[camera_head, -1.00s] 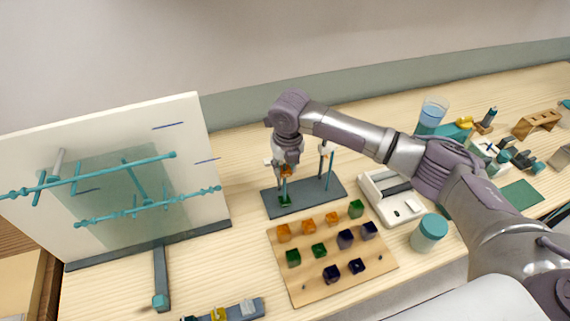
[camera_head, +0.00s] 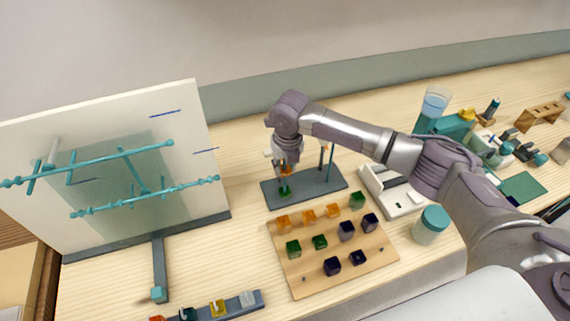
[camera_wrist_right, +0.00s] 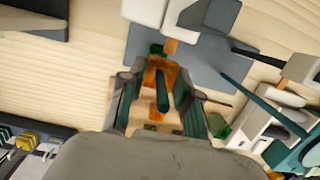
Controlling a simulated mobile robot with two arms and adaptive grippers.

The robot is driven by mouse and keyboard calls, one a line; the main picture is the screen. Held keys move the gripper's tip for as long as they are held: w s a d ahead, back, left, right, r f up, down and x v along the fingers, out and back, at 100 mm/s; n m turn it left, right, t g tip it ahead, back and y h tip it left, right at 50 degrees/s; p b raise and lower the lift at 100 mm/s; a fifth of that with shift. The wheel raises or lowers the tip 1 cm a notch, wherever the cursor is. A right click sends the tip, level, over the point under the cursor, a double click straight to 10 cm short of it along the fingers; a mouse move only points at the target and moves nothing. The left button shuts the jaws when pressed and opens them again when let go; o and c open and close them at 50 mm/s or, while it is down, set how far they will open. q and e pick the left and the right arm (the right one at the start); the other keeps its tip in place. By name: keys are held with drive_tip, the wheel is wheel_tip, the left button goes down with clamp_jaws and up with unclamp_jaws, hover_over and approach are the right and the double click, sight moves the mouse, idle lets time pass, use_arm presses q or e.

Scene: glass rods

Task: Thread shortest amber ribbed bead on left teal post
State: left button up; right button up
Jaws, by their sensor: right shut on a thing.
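My right gripper (camera_head: 284,168) is shut on an amber bead (camera_head: 288,172) above the left side of the grey base plate (camera_head: 318,196). In the right wrist view, the amber bead (camera_wrist_right: 152,72) sits between the fingers (camera_wrist_right: 160,103), with the dark teal left post (camera_wrist_right: 163,98) overlapping it. It looks as if the post runs through the bead, but I cannot be sure. A green bead (camera_head: 285,191) sits low on that post, below the amber one. Another teal post (camera_head: 331,165) stands on the right of the plate. My left gripper is out of view.
A wooden board (camera_head: 315,282) with amber, green and dark beads lies in front of the plate. A white device (camera_head: 400,205) and a teal-lidded jar (camera_head: 431,226) stand to the right. A white panel with teal rods (camera_head: 185,110) stands at the left.

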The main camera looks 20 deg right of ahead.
drive_tip(key=o, duration=1.1)
